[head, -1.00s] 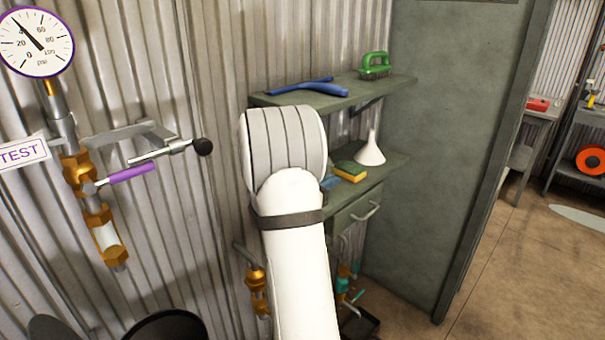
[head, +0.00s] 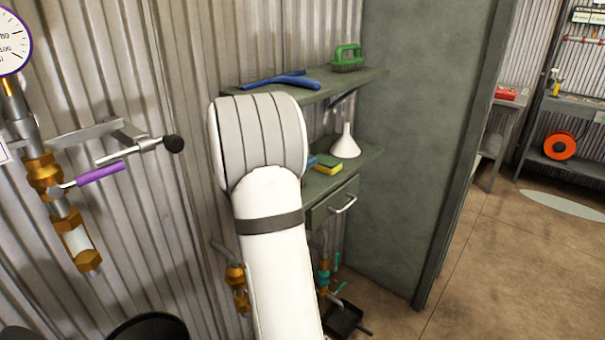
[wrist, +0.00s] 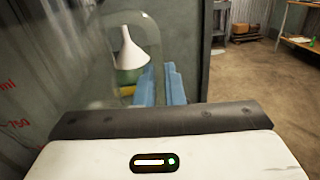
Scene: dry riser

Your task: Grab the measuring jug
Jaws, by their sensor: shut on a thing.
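The measuring jug (wrist: 60,90) is clear, with red markings, and fills the left of the wrist view close to the camera. Its clear handle (wrist: 152,22) curves down toward my gripper. My gripper (wrist: 163,84) has blue fingers and is shut on the jug at the handle; the exact contact is hard to make out through the clear wall.
A shelf (head: 362,86) holds a blue tool (head: 265,82) and a green brush (head: 347,60). Below it are a white funnel (head: 346,145) and a sponge (head: 327,165). A purple-handled valve (head: 100,174) sticks out at left. Open floor (head: 480,260) lies at right.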

